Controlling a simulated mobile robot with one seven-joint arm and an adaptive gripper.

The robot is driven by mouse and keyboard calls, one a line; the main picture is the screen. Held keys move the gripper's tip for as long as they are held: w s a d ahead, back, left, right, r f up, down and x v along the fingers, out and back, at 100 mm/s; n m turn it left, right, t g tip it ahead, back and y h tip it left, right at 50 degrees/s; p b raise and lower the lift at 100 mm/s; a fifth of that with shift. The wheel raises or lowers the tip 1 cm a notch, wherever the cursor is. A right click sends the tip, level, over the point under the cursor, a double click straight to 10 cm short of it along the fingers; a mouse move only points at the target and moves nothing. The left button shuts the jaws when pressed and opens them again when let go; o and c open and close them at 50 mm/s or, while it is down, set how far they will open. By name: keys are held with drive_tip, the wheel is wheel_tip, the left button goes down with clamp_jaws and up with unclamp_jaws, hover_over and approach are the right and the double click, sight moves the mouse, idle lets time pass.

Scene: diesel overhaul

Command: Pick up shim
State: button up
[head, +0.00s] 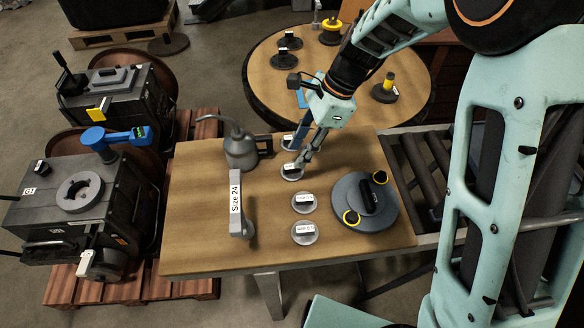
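Several small round shims with white labels lie in a column on the wooden table. The nearest shim (305,233) and the one behind it (303,204) are uncovered. A third shim (291,174) lies right under my gripper (299,164), whose fingers point down at its far edge. A fourth shim (286,143) is farther back, partly hidden by the fingers. The label text is too small to read surely. I cannot tell whether the fingertips touch the third shim or how far apart they are.
On the table (200,230) stand a grey oil can (240,150), a wrench labelled Size 24 (237,205) and a dark round plate with a handle (364,203). A round table (270,85) is behind, a roller conveyor (430,165) at right, engine blocks (75,205) at left.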

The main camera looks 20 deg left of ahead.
sight(292, 166)
drive_tip(key=x, duration=0.5)
drive_tip(key=shift+w+d+f, duration=0.1)
drive_tip(key=shift+w+f, duration=0.15)
drive_tip(key=shift+f, duration=0.05)
clamp_jaws()
